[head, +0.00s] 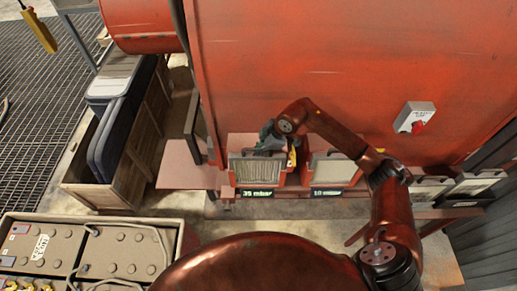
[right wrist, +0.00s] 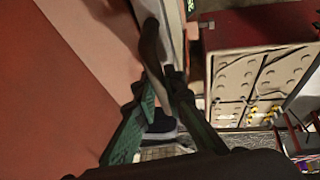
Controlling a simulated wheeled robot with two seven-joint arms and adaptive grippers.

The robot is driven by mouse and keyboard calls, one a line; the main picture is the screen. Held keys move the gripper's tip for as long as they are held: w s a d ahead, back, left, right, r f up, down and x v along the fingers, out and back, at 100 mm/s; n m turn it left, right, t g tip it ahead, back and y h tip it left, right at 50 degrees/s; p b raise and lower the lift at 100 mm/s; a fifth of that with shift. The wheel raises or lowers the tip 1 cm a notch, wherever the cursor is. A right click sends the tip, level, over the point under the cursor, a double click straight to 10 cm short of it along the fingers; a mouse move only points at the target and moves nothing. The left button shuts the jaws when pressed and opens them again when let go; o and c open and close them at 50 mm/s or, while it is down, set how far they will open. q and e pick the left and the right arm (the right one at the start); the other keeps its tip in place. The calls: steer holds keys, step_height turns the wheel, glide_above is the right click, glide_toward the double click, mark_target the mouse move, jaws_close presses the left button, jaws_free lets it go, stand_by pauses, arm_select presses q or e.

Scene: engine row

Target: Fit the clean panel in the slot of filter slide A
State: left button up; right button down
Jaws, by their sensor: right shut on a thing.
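A pale pleated panel (head: 257,171) stands upright in the left filter housing, above a label reading 35 mbar. My right gripper (head: 270,138) is at the top edge of this panel. In the right wrist view my right gripper (right wrist: 165,88) is closed around a dark curved handle (right wrist: 153,50). The handle seems to belong to that panel, but its join is hidden. How deep the panel sits in its slot cannot be told. No letter A can be read on either housing. My left gripper is not in view.
A second panel (head: 331,170) stands in the housing to the right, labelled 10 mbar. Two more panels (head: 430,188) lean at the far right. A large red machine wall (head: 320,70) rises behind. A wooden crate (head: 130,175) and a battery pack (head: 110,255) stand at left.

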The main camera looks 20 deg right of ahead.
steer(key=c, duration=2)
jaws_free()
steer(key=shift+o, duration=0.3)
steer(key=shift+f, duration=0.1)
steer(key=v, duration=1.2)
